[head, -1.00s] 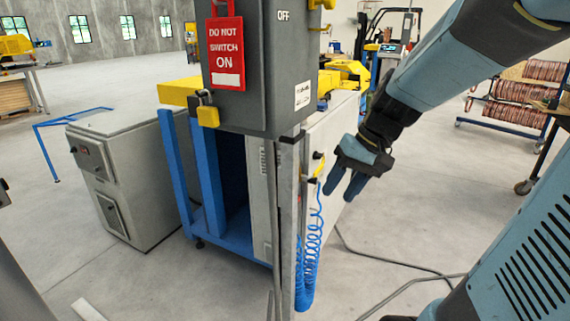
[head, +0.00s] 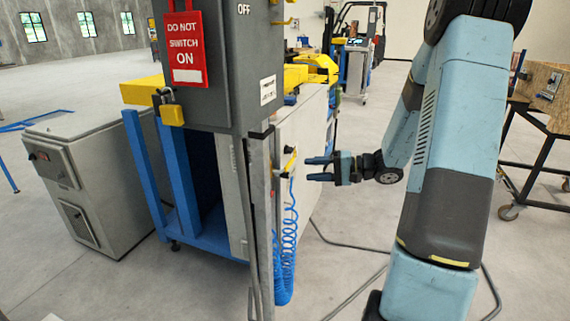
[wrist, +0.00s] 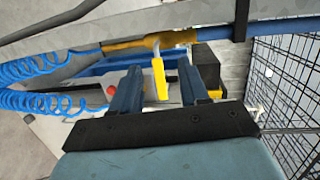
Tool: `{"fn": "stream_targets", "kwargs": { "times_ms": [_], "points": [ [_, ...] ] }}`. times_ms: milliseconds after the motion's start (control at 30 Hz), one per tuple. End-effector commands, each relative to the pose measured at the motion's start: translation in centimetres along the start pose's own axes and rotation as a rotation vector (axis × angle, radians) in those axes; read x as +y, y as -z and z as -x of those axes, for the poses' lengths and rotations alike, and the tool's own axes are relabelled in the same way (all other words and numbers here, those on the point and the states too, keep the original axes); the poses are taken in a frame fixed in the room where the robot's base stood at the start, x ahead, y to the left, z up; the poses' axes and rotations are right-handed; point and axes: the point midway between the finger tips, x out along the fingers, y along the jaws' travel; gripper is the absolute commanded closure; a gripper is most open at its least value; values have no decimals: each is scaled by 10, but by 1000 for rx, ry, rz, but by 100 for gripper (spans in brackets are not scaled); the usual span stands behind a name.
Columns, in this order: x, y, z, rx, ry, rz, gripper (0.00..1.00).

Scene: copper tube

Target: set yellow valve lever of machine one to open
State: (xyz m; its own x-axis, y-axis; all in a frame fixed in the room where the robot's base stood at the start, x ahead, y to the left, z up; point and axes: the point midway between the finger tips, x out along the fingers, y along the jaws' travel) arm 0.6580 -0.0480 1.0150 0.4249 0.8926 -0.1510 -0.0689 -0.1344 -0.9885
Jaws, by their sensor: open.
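The yellow valve lever (head: 290,161) is on the grey post beside the machine in the head view, above the coiled blue hose. In the wrist view the yellow lever (wrist: 160,78) hangs from a brass-yellow valve body on a pipe. My gripper (head: 309,168) is just to the right of the lever in the head view, fingers pointing left at it. In the wrist view my gripper (wrist: 159,72) is open, and the lever appears between its two fingers. I see no contact, and cannot tell how deep the lever is between them.
A grey switch cabinet with a red "DO NOT SWITCH ON" tag (head: 185,50) and yellow padlock (head: 172,114) stands left of the lever. The coiled blue hose (head: 286,245) hangs below. Wire mesh (wrist: 288,75) is at the right in the wrist view. Floor right of the machine holds cables.

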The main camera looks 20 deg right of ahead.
Motion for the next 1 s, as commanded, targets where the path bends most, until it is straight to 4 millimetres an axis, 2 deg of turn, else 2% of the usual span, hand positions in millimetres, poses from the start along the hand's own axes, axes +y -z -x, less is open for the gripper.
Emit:
{"fn": "stream_targets", "kwargs": {
  "times_ms": [100,200,333,467,567,1000],
  "points": [
    [16,24,13,85,77,-12,55],
    [24,37,21,139,120,-12,55],
    [29,45,26,175,147,-11,55],
    [30,49,21,183,154,-10,55],
    [28,50,10,181,153,-9,55],
    [16,64,-64,180,152,-10,55]
  ]
}}
